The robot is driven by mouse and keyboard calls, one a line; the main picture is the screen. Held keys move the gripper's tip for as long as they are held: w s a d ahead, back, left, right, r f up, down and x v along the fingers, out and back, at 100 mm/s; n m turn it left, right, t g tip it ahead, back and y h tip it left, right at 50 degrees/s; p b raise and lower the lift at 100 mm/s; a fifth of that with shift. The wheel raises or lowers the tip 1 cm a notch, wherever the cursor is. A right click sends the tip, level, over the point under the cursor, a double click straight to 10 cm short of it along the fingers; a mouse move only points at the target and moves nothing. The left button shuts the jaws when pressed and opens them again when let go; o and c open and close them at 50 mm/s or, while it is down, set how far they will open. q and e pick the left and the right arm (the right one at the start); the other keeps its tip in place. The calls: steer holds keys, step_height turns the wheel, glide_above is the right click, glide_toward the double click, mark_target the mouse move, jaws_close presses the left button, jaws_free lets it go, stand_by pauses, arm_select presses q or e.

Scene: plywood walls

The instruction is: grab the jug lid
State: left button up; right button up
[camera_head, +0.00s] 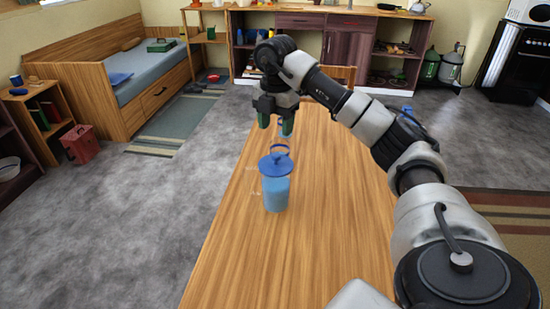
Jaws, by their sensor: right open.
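A light blue jug (276,192) stands upright on the wooden table (300,250). Its darker blue lid (276,166) sits on top, with a ring-shaped handle (280,150) rising at its far side. My right gripper (276,126) points down with its two fingers apart and empty. In the picture it is just above the lid's handle, and I cannot tell its exact height or whether it is beyond the jug. Part of another light blue thing shows behind the fingers, mostly hidden. My left gripper is not in view.
A small blue object (407,110) stands near the table's far right, partly behind my arm. A wooden chair back (341,75) shows past the table's far edge. The table's front half is clear. Grey floor (190,210) lies open to the left.

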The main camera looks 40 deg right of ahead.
mark_target(276, 155)
steer(key=f, duration=0.3)
steer(key=shift+s+a+f, duration=0.2)
steer(key=shift+s+f, duration=0.05)
step_height(276, 155, down, 6)
steer(key=shift+w+r, duration=0.1)
steer(key=shift+r, duration=0.05)
steer(key=shift+c, duration=0.3)
steer(key=c, duration=0.9)
steer(key=shift+r, duration=0.1)
